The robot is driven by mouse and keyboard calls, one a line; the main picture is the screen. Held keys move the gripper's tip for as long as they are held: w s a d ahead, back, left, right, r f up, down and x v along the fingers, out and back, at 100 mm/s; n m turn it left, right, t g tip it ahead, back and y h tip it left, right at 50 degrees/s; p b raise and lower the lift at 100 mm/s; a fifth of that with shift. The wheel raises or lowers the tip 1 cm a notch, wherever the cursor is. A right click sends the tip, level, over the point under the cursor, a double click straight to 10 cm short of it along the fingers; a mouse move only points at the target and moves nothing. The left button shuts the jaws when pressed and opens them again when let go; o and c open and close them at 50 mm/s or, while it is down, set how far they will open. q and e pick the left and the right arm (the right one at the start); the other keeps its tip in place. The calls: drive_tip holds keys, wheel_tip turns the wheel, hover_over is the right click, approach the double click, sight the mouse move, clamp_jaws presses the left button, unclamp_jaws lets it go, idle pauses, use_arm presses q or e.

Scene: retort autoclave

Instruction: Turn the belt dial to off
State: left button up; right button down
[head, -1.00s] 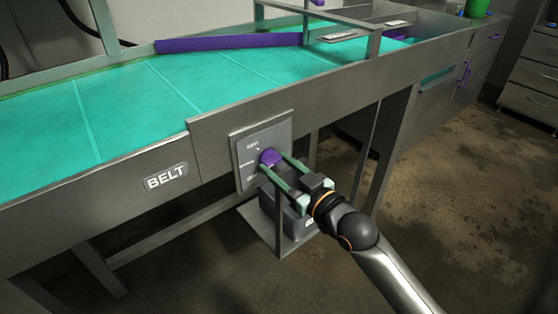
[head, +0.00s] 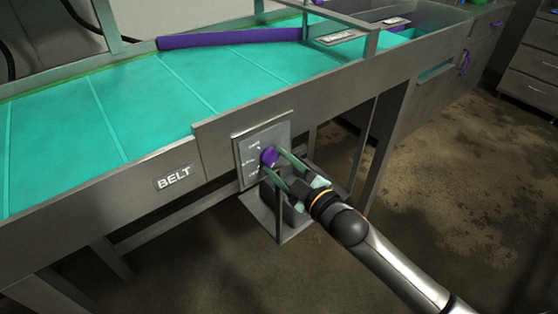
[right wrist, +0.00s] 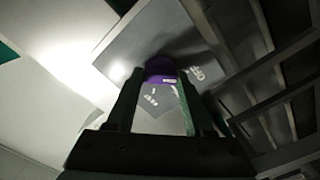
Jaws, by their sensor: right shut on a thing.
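The purple belt dial (head: 268,157) sits on a grey plate (head: 281,133) on the conveyor's front side. My right gripper (head: 272,163) is shut on the dial, with a green finger on either side of it. In the right wrist view the dial (right wrist: 160,68) shows between the fingertips (right wrist: 160,80), with a light mark on it. An "OFF" label (right wrist: 196,72) is right of the dial there, and other lettering is below it. The fingers hide part of the dial and plate. My left gripper is not in view.
The conveyor has a turquoise belt (head: 150,95) with cross seams and a purple bar (head: 230,38) above it. A "BELT" sign (head: 174,177) is left of the plate. A dark box (head: 285,210) stands below the dial. The floor at right (head: 450,190) is open.

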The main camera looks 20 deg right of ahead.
idle(0.5)
drive_tip(key=shift+c, duration=1.4)
unclamp_jaws()
drive_tip(key=shift+s, duration=0.1)
drive_tip(key=v, duration=1.2)
drive_tip(key=shift+s, duration=0.15)
